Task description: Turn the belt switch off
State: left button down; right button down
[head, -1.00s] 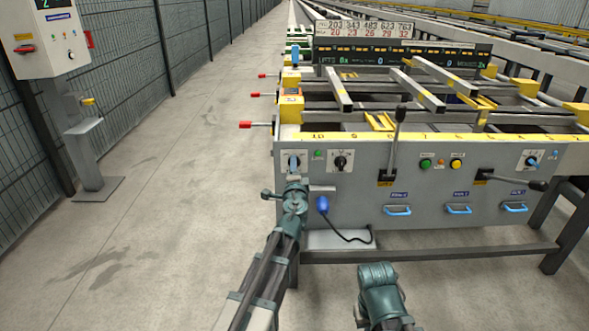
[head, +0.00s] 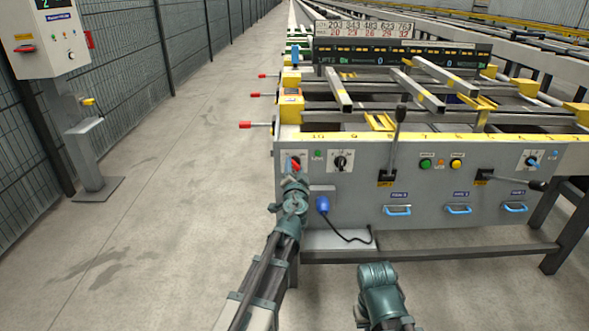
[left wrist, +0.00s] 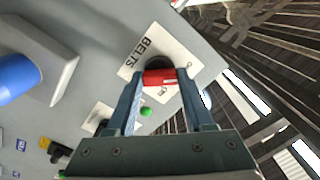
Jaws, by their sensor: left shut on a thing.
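The belt switch (head: 295,164) is a rotary switch on a white plate at the left end of the grey panel; its handle looks red. In the left wrist view the plate reads BELTS, and the red handle (left wrist: 160,77) sits across the black round base between my fingertips. My left gripper (head: 294,178) is shut on the red handle; it also shows in the left wrist view (left wrist: 166,76). The lower part of the switch is hidden by the gripper in the head view. My right gripper (head: 378,276) is low in front of the panel, its fingers not clear.
A green lamp (head: 318,154) and a black knob (head: 341,161) are right of the switch. A blue plug (head: 323,204) with a black cable sticks out just below. Levers (head: 397,140) and blue handles (head: 397,211) are farther right.

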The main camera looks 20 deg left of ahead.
pick_arm(q)
jog(key=shift+s, duration=0.1)
dwell(0.4)
jog(key=shift+c, duration=1.4)
grip_release()
